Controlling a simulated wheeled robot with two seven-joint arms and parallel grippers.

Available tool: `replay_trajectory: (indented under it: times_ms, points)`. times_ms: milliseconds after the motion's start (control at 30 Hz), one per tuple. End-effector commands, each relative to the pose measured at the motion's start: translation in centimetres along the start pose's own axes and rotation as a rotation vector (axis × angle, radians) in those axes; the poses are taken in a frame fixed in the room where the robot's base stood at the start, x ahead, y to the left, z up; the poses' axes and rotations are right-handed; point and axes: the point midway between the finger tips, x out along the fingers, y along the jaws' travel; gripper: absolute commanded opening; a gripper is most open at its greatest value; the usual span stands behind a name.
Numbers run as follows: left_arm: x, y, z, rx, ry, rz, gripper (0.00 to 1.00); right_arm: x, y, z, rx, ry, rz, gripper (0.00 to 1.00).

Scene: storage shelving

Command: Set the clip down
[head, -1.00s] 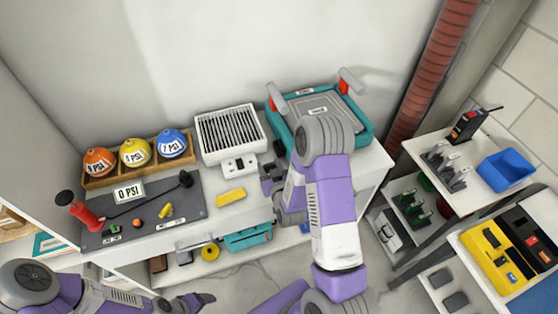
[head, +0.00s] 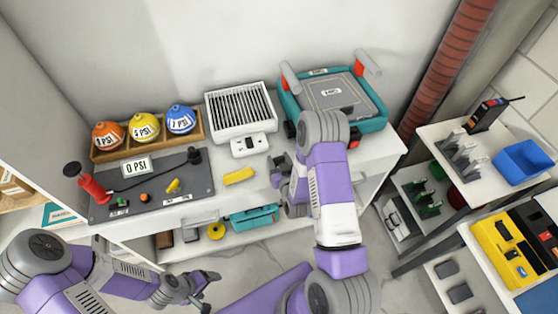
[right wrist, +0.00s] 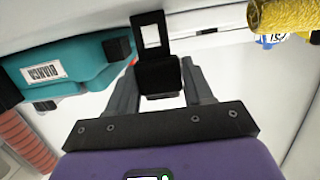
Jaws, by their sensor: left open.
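My right gripper (head: 280,172) is over the front part of the white worktop, between the yellow block and the teal device. In the right wrist view, the right gripper (right wrist: 160,80) has its two grey fingers against the sides of a black clip (right wrist: 158,76). The clip has an upright black frame with a pale opening. In the head view the clip is too small and too hidden to make out clearly. I cannot tell whether it touches the worktop. My left gripper (head: 203,290) is open and empty, low in front of the worktop.
Shelves with grey clips (head: 463,152) and a blue bin (head: 522,162) stand at right.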

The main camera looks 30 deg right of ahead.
Motion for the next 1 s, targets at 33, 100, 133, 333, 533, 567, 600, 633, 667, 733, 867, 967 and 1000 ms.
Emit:
replay_trajectory:
  times_ms: [33,100,133,333,533,567,600,633,667,733,867,967,1000]
  points:
    - [0.0,0.0,0.0,0.0,0.0,0.0,0.76,0.0,0.0,0.0,0.0,0.0,0.0,0.58]
    - [0.0,0.0,0.0,0.0,0.0,0.0,0.76,0.0,0.0,0.0,0.0,0.0,0.0,0.69]
    - [0.0,0.0,0.0,0.0,0.0,0.0,0.76,0.0,0.0,0.0,0.0,0.0,0.0,0.74]
    - [0.0,0.0,0.0,0.0,0.0,0.0,0.76,0.0,0.0,0.0,0.0,0.0,0.0,0.76]
    - [-0.5,0.2,0.0,0.0,0.0,0.0,0.76,-0.1,0.0,-0.4,0.0,0.0,0.0,0.76]
    - [-0.6,0.2,0.0,0.0,0.0,0.0,0.76,-0.2,0.0,-0.5,0.0,-0.001,0.0,0.76]
    - [-0.5,0.2,0.0,0.0,0.0,0.0,0.76,-0.8,0.0,-0.3,0.0,-0.003,0.0,0.76]
    - [-0.5,0.2,0.0,0.0,0.0,0.0,0.76,-1.3,0.0,-0.3,0.0,-0.004,0.0,0.76]
    - [-0.5,0.2,0.0,0.0,0.0,0.0,0.76,-1.8,0.0,-0.2,0.0,-0.004,0.0,0.76]
    - [-0.6,0.2,0.0,0.0,0.0,0.0,0.76,-3.3,0.0,-0.3,0.0,-0.005,0.001,0.76]
    - [-0.6,0.2,0.0,0.0,0.0,0.0,0.76,-6.5,0.0,-0.2,0.0,-0.007,0.001,0.76]
    - [-0.8,0.3,0.1,0.0,0.0,0.0,0.76,-9.0,0.0,-0.2,0.001,-0.009,0.0,0.76]
    - [-1.3,0.5,0.1,0.0,0.0,0.0,0.76,-9.7,0.1,-0.4,0.001,-0.009,0.002,0.76]
